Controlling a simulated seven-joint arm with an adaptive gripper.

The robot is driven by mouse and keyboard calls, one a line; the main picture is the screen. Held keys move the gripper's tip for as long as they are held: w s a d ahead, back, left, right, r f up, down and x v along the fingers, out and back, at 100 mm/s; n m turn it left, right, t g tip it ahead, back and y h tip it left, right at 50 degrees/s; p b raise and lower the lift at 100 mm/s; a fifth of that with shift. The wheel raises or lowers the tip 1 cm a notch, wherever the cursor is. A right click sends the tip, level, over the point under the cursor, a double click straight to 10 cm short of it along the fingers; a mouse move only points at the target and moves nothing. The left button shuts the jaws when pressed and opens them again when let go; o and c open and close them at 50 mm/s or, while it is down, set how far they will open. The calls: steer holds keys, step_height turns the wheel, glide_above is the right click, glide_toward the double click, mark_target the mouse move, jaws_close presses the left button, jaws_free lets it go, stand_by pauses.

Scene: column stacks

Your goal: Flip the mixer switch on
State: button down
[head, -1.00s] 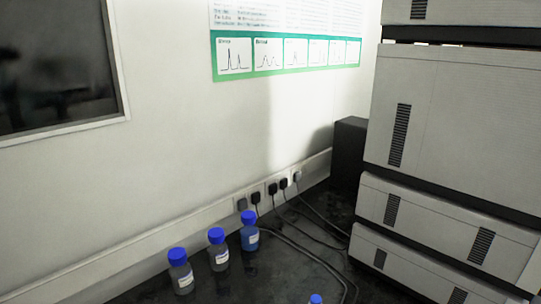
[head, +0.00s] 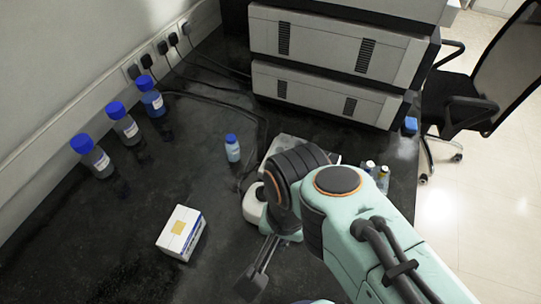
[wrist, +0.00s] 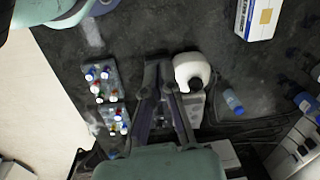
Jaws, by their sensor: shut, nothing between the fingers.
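The mixer (head: 253,206) is a white rounded device on the dark bench, partly hidden behind my arm in the head view. In the wrist view its round white part (wrist: 191,68) and paler body lie just right of my gripper's fingers. I cannot make out its switch in either view. My gripper (head: 251,284) points downward in the head view, in front of the mixer, and is shut and empty. In the wrist view my gripper (wrist: 158,66) has its fingers converging beside the mixer; I cannot tell whether they touch it.
A white box (head: 182,233) with a yellow label lies to the left. A small blue-capped bottle (head: 232,149) stands behind the mixer. Larger blue-capped bottles (head: 124,127) line the wall. A rack of coloured-cap vials (wrist: 105,97) is left of my fingers. Stacked instruments (head: 322,90) stand behind.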

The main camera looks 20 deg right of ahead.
steer(key=w+d+m+h, duration=0.1)
steer(key=w+d+m, duration=0.2)
steer(key=w+m, duration=0.75)
steer(key=d+f+m+g+h, duration=0.1)
steer(key=d+f+m+g, duration=0.1)
steer(key=d+f+m, duration=0.2)
step_height(320, 180, down, 3)
steer(key=m, duration=0.5)
steer(key=shift+w+d+m, duration=0.35)
steer(key=f, duration=0.8)
steer(key=s+d+f, duration=0.1)
steer(key=f, duration=0.4)
steer(key=shift+w+a+f, duration=0.15)
steer(key=shift+f, duration=0.3)
